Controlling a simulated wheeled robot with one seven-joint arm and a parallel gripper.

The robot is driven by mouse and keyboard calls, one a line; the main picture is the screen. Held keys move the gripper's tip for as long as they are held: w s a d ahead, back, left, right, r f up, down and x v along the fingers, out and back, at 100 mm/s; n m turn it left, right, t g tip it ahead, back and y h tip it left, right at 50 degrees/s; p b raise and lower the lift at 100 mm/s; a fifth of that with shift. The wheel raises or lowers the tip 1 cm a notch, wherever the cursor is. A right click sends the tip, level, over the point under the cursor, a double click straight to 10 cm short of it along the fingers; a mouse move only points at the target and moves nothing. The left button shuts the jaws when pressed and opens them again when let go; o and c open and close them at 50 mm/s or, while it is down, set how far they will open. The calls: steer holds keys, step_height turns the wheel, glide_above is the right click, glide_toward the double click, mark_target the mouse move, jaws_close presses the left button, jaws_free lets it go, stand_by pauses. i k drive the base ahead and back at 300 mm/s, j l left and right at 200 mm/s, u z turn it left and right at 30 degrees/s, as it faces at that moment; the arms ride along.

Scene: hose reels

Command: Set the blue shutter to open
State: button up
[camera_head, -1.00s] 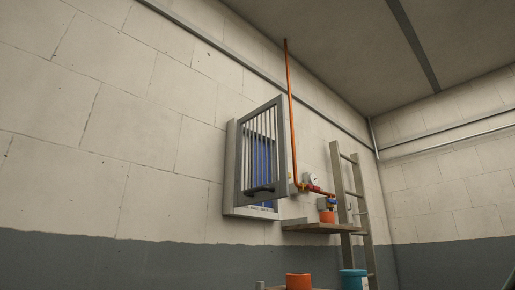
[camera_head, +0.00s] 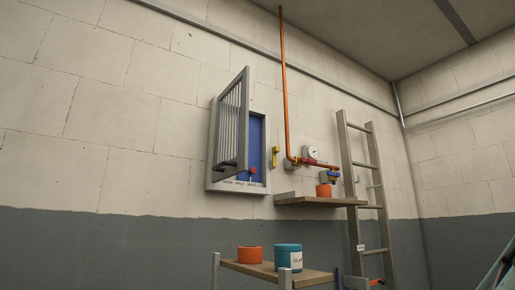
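The blue shutter (camera_head: 257,140) is a flat blue panel inside a grey wall frame (camera_head: 208,186). A small red knob (camera_head: 252,171) shows near its lower part. A grey barred grille door (camera_head: 232,125) stands swung out from the frame and hides the left part of the shutter. A dark handle (camera_head: 228,164) sits low on the grille. The lettering under the shutter is too small to read fully. The blue fills the visible part of the opening. My gripper is not in view.
A yellow fitting (camera_head: 275,157) is right of the frame. An orange pipe (camera_head: 285,90) with a gauge runs beside it. A shelf (camera_head: 310,201) holds an orange pot; a ladder (camera_head: 362,190) leans behind. A lower table (camera_head: 265,271) carries an orange pot and teal can.

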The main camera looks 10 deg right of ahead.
mark_target(253, 175)
steer(key=k+l+u, duration=0.15)
steer(key=l, duration=0.5)
steer(key=i+l, duration=0.25)
steer(key=l, duration=0.15)
steer(key=i+l, duration=0.2)
steer(key=l, duration=0.2)
steer(key=i+l, duration=0.25)
steer(key=l, duration=0.15)
steer(key=i+l, duration=0.25)
steer(key=l, duration=0.15)
